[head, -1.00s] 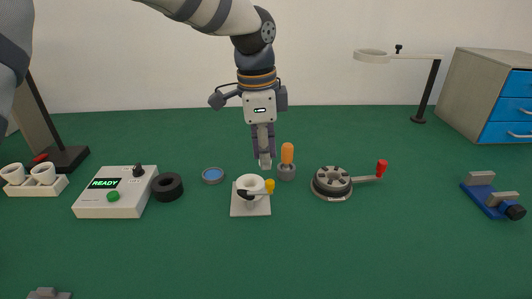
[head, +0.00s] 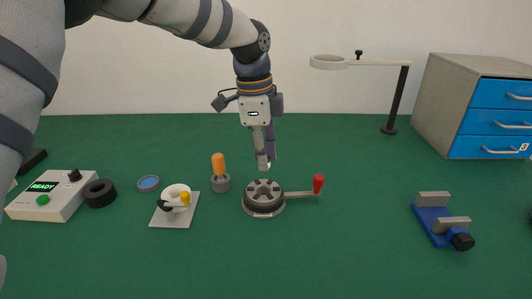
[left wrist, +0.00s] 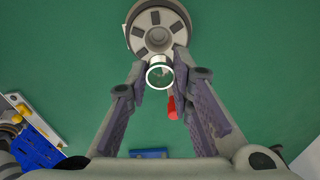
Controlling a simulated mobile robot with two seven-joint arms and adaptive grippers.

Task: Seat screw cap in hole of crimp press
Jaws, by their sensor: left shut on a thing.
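The screw cap (left wrist: 159,77) shows as a bright silvery ring between the fingertips of my left gripper (left wrist: 159,70) in the left wrist view. My left gripper (head: 265,166) is shut on it, fingers pointing down; in the head view the cap is mostly hidden by the fingers. The crimp press (head: 263,203) is a round grey device with slots around a central hole and a lever with a red knob (head: 318,184). The gripper hangs above the back of the press. In the left wrist view the cap overlaps the near rim of the press (left wrist: 142,17), off its centre. My right gripper is out of view.
An orange-handled tool (head: 218,164) stands in a grey holder left of the press. Further left are a white clamp plate (head: 166,217), a blue-topped dish (head: 148,184), a black ring (head: 99,194) and a READY box (head: 47,206). A blue vise (head: 434,227) lies right; green table between is clear.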

